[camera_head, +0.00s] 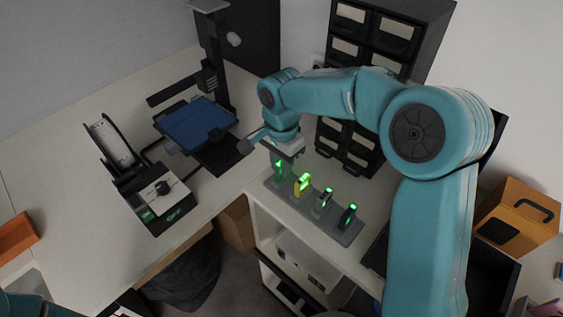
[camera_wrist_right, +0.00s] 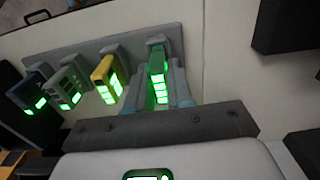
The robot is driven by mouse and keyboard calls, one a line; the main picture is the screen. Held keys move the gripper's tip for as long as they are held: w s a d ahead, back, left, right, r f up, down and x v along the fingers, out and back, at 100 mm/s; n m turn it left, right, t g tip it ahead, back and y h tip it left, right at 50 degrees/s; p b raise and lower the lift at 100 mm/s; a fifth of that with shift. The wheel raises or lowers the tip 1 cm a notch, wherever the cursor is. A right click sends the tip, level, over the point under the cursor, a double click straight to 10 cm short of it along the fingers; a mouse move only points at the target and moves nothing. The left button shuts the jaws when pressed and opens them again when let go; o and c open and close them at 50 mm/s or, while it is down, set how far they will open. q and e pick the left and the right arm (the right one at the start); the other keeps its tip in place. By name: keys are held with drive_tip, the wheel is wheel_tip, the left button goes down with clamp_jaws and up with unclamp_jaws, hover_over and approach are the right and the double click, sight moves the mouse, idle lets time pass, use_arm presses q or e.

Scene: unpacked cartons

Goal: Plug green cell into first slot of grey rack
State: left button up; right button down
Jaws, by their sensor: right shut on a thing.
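The grey rack (camera_head: 338,232) stands on the white surface near its front edge, with several cells in a row. The green cell (camera_head: 279,168) is at the rack's left end in the head view, its green lights lit. My right gripper (camera_head: 282,158) is over it, pointing down. In the right wrist view the green cell (camera_wrist_right: 157,62) sits between the fingers of my right gripper (camera_wrist_right: 161,92), at the end slot of the rack (camera_wrist_right: 92,47). The fingers are shut on it. I cannot tell how deep it sits. My left gripper is out of view.
A yellow cell (camera_head: 302,185), a grey cell (camera_head: 323,203) and a dark blue cell (camera_head: 347,217) stand in the other slots, all lit green. A black drawer unit (camera_head: 345,145) is behind. A 3D printer (camera_head: 197,122) stands left. An orange box (camera_head: 517,216) is at the right.

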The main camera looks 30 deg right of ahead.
drive_tip(key=shift+f+b, duration=0.35)
drive_tip(key=shift+f, duration=0.15)
drive_tip(key=c, duration=0.9)
unclamp_jaws()
wheel_tip(320, 180, up, 16)
drive_tip(key=shift+r+p, duration=0.2)
drive_tip(key=shift+p, duration=0.5)
